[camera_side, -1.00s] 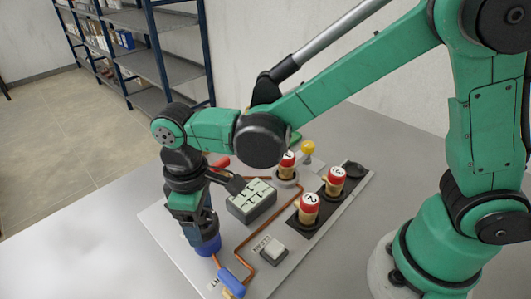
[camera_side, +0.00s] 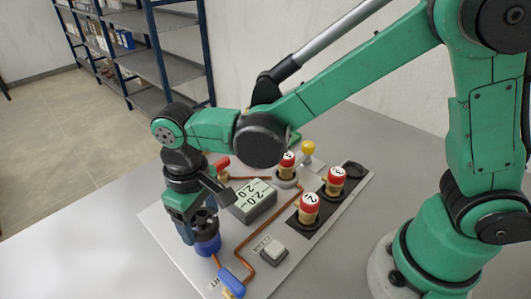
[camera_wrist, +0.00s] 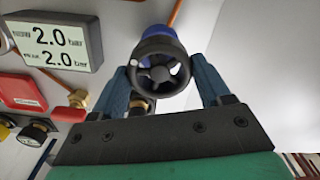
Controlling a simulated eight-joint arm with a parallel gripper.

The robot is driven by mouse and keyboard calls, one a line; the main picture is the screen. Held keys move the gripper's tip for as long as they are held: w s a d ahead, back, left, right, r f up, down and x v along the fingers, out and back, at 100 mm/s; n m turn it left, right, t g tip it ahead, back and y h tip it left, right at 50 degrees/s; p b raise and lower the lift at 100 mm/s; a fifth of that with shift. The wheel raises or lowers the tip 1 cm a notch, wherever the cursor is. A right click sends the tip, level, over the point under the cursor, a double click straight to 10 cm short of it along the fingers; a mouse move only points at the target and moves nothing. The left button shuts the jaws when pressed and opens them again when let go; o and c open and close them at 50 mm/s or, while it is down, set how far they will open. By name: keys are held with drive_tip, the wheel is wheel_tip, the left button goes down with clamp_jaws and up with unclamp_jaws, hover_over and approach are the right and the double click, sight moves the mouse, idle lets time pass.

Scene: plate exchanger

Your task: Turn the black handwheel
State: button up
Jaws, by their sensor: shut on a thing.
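The black handwheel (camera_wrist: 160,70) sits in front of a blue round body (camera_wrist: 158,32) in the wrist view. My gripper (camera_wrist: 163,80) is shut on the handwheel, with one blue finger on each side of its rim. In the side view my gripper (camera_side: 202,222) points down at the near left of the panel, and the blue body (camera_side: 208,245) shows below it. The handwheel is mostly hidden there by the fingers. A grey display box (camera_side: 253,202) stands to the right of my gripper. Its screen (camera_wrist: 50,45) reads 2.0 bar on both lines.
The panel (camera_side: 295,240) carries red-capped cylinders marked 2 (camera_side: 309,205) and 3 (camera_side: 335,180), a grey CLEAR button (camera_side: 274,249), copper pipes and a blue-handled valve (camera_side: 232,283). A yellow knob (camera_side: 308,148) stands at the back. The table to the left (camera_side: 80,255) is clear.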

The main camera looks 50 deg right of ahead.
sight(200, 219)
drive_tip(key=o, duration=1.3)
drive_tip(key=shift+c, duration=0.2)
drive_tip(key=shift+r, duration=2.8)
drive_tip(key=s+d+r+m+t, duration=0.1)
drive_tip(key=d+m+t, duration=0.1)
drive_tip(key=d, duration=0.6)
drive_tip(key=s+d+r+m+t, duration=0.1)
drive_tip(key=s+d+t, duration=0.1)
drive_tip(key=d+t, duration=0.3)
drive_tip(key=d, duration=0.4)
drive_tip(key=shift+s+d+r+m, duration=0.2)
drive_tip(key=shift+d+r+m, duration=0.05)
drive_tip(key=shift+m, duration=0.15)
